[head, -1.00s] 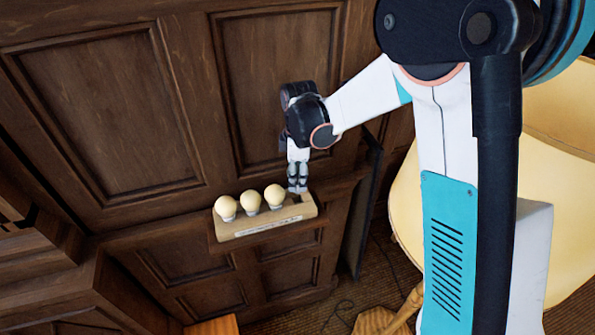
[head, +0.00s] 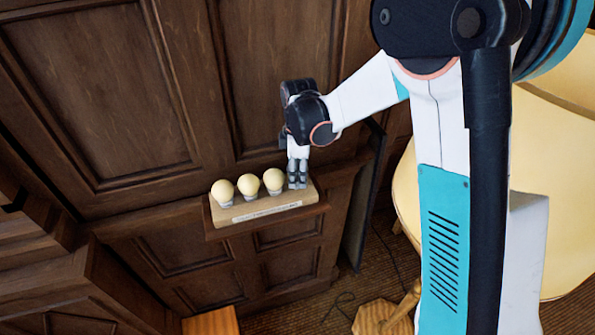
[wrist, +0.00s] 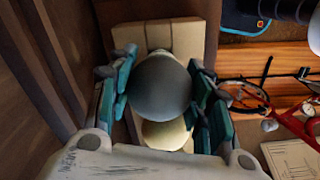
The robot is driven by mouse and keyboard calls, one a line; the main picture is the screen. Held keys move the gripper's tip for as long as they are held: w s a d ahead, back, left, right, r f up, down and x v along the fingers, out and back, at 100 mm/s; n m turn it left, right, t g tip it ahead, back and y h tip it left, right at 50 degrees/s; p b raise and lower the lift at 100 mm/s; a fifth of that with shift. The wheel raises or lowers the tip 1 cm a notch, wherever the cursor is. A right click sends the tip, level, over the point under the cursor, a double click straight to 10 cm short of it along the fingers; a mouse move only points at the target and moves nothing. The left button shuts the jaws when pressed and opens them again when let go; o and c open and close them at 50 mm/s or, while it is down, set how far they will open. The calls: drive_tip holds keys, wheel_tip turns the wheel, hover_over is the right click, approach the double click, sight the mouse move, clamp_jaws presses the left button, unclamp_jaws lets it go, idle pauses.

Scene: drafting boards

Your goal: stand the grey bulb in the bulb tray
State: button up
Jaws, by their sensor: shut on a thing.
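The bulb tray (head: 262,212) is a pale wooden block with a label on its front. Three cream bulbs (head: 248,185) stand upright in its left and middle part. My gripper (head: 298,183) points down over the tray's right end, beside the rightmost cream bulb. In the wrist view the grey bulb (wrist: 160,86) is between the teal fingers of my gripper (wrist: 161,97), which are shut on it. A cream bulb (wrist: 165,134) shows close beyond it. The grey bulb's base is hidden, so I cannot tell whether it touches the tray. In the head view I cannot make out the grey bulb.
The tray sits on a narrow dark wooden ledge (head: 220,235) against a panelled wall (head: 100,90). A pale yellow chair-like piece (head: 555,150) stands at the right. A dark flat panel (head: 360,205) leans right of the ledge. A cable lies on the floor below.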

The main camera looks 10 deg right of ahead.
drive_tip(key=shift+f+b, duration=0.55)
drive_tip(key=shift+f, duration=0.1)
idle(0.4)
drive_tip(key=o, duration=0.9)
drive_tip(key=shift+r, duration=0.15)
wheel_tip(320, 180, up, 12)
drive_tip(key=shift+d+f, duration=0.1)
drive_tip(key=shift+s+d+f+m+b, duration=0.2)
drive_tip(key=shift+s+d+m+b, duration=0.15)
drive_tip(key=shift+b, duration=0.3)
drive_tip(key=s+d+f+m+t+b, duration=0.2)
drive_tip(key=s+d+f+m+b, duration=0.1)
drive_tip(key=s+f+m+b, duration=0.2)
drive_tip(key=s+d+f+m+t+b, duration=0.2)
drive_tip(key=s+d+f+m+b, duration=0.2)
drive_tip(key=s+f+b, duration=0.3)
drive_tip(key=s+d+f+m+t+b, duration=0.3)
drive_tip(key=s+f+m+b, duration=0.3)
drive_tip(key=s+b, duration=0.5)
drive_tip(key=shift+s+d+m, duration=0.25)
drive_tip(key=shift+d+m, duration=0.2)
drive_tip(key=shift+d, duration=0.3)
